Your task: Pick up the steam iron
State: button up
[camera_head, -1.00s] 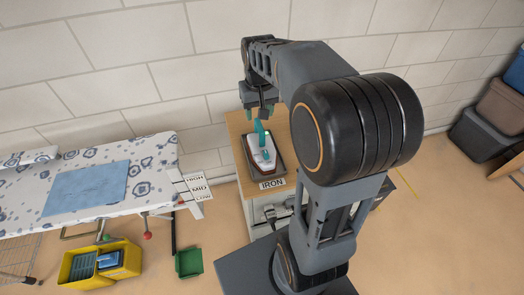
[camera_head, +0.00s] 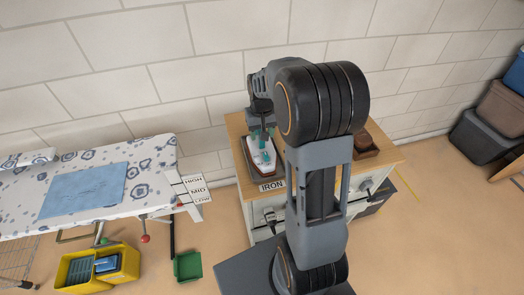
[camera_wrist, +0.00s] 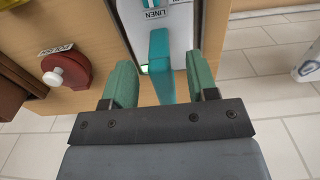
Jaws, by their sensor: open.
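The steam iron (camera_head: 262,158), white with a teal handle, stands on a dark tray (camera_head: 270,175) on the wooden cabinet top, behind a label reading IRON. My gripper (camera_head: 262,133) is over the iron and hides part of its handle. In the wrist view my gripper (camera_wrist: 161,85) is open, with green pads on both fingers. The teal handle (camera_wrist: 161,62) shows in the gap between the pads, and a LINEN label is on the iron's white body. I cannot tell whether either pad touches the handle.
A brown object (camera_head: 366,147) stands on the cabinet to the right. The wrist view shows a red round item (camera_wrist: 68,73) with a white knob. The ironing board (camera_head: 140,190) with a blue cloth stands left, a yellow bin (camera_head: 122,275) below it. The wall is close behind.

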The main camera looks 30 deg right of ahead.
aim_at(262, 147)
jog(key=shift+f, duration=1.85)
grip_shut()
jog(key=shift+r, duration=0.1)
